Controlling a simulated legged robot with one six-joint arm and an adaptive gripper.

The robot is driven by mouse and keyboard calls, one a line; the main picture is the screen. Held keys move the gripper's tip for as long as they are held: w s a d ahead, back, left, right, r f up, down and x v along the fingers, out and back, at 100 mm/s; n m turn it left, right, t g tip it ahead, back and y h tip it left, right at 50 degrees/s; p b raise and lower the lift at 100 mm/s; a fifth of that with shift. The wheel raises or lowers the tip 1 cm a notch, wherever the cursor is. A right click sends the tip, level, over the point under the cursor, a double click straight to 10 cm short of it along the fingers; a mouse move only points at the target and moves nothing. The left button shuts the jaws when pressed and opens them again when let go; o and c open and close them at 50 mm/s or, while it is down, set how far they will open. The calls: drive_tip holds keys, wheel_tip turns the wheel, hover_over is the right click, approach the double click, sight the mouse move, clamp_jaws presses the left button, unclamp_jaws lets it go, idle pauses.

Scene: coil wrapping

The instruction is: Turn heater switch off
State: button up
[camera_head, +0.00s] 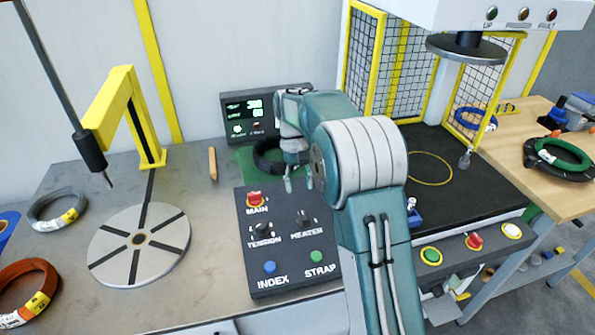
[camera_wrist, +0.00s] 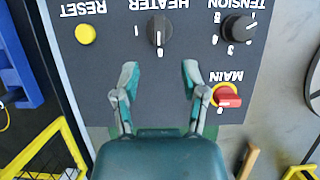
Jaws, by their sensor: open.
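The heater switch (camera_head: 305,220) is a dark rotary knob on the dark control panel (camera_head: 254,285), right of the tension knob (camera_head: 262,229). In the wrist view the heater knob (camera_wrist: 159,31) appears upside down with its label, its grip lying roughly up and down in the picture. Small marks sit beside it, and its exact setting is hard to read. My gripper (camera_head: 299,184) is over the back part of the panel. In the wrist view my gripper (camera_wrist: 160,72) is open and empty, its fingertips spread to either side just short of the knob, apart from it.
The red main switch (camera_head: 255,198), blue index button (camera_head: 269,267) and green strap button (camera_head: 316,256) share the panel. A yellow reset button (camera_wrist: 85,34) is beside the heater knob. A display (camera_head: 257,113) stands behind. A round turntable (camera_head: 112,258) lies left.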

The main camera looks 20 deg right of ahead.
drive_tip(key=v, duration=0.4)
idle(0.3)
drive_tip(key=s+r+t, duration=0.5)
drive_tip(key=s+r, duration=0.5)
drive_tip(key=s, duration=0.4)
drive_tip(key=s+f+t, duration=0.3)
drive_tip(key=s+t, duration=0.2)
drive_tip(key=s, duration=1.1)
drive_tip(key=shift+a, duration=0.35)
